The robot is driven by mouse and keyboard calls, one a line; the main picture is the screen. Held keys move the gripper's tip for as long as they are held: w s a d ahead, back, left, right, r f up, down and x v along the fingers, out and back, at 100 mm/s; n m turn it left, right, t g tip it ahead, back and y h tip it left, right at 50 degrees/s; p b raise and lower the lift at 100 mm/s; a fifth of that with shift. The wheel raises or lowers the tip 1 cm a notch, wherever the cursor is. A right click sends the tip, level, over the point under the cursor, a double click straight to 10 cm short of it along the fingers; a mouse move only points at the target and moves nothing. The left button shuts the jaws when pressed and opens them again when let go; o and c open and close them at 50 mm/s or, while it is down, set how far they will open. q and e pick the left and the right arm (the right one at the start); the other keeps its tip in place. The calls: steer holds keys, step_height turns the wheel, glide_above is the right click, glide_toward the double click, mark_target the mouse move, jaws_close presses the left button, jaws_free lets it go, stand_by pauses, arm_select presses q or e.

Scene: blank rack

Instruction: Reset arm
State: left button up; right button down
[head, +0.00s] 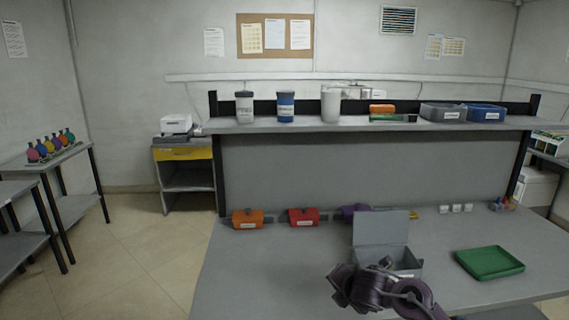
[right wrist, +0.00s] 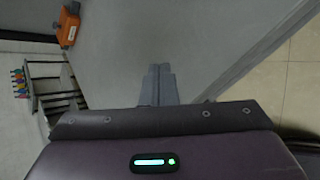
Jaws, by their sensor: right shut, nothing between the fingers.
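My right arm (head: 385,288) is dark purple and shows at the bottom of the head view, in front of the grey open-lidded box (head: 380,228) and hiding part of it. In the right wrist view my right gripper (right wrist: 158,70) has its two grey fingers together with nothing between them. The grey tabletop (head: 290,265) lies beyond the fingers. My left gripper is in neither view.
An orange box (head: 248,219), a red box (head: 303,217) and a purple item (head: 353,211) stand along the table's back. A green tray (head: 489,262) lies at right. The table's left front area is clear. A raised shelf (head: 380,122) holds containers.

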steer(key=s+a+f+m+g, duration=0.1)
steer(key=s+f+m, duration=0.2)
steer(key=s+m, duration=0.4)
steer(key=s+a+f+m, duration=0.1)
steer(key=s+f+m, duration=0.25)
steer(key=s, duration=0.55)
steer(key=s+d+m+g+h, duration=0.15)
steer(key=s+d+m, duration=0.25)
steer(key=s+m, duration=0.45)
steer(key=s+d+m+g, duration=0.3)
steer(key=s+m, duration=0.3)
steer(key=s, duration=0.5)
step_height(320, 180, down, 28)
steer(key=s+g, duration=0.1)
steer(key=g, duration=0.1)
steer(key=s+d+f, duration=0.2)
steer(key=s+f, duration=0.8)
steer(key=s+d+f, duration=0.2)
steer(key=s+f, duration=0.8)
steer(key=shift+s+f+g, duration=0.2)
steer(key=shift+s+g, duration=0.05)
steer(key=shift+g, duration=0.1)
